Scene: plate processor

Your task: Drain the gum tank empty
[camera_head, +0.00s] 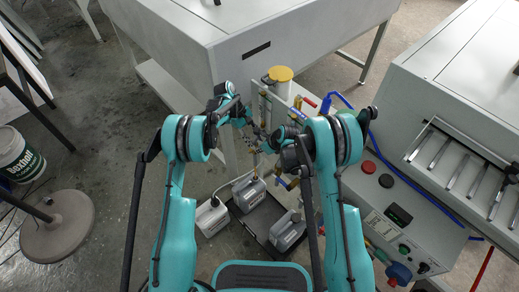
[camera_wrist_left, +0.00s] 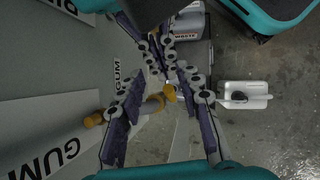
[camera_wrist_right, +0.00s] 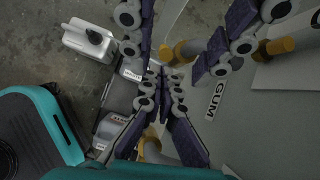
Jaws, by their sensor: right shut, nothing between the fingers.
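The black word GUM (camera_wrist_left: 117,75) is on a pale surface in the left wrist view, and again in the right wrist view (camera_wrist_right: 215,100). Brass-coloured pipe fittings (camera_wrist_right: 280,45) run beside it. A small yellow part (camera_wrist_left: 170,92) shows between the fingers in the left wrist view; I cannot tell whether they touch it. My left gripper (camera_wrist_left: 165,135) is open. My right gripper (camera_wrist_right: 158,128) is shut and empty, close to the left one. In the head view both grippers are small and overlap the pipework. The tank's inside and its liquid level are hidden.
Grey jugs (camera_head: 248,190) stand on a dark tray (camera_head: 258,238) below the grippers, with a white jug (camera_head: 212,216) beside it. A yellow-lidded container (camera_head: 281,75) stands above the pipework. The large machine (camera_head: 250,45) is behind. A control panel (camera_head: 385,215) is at right.

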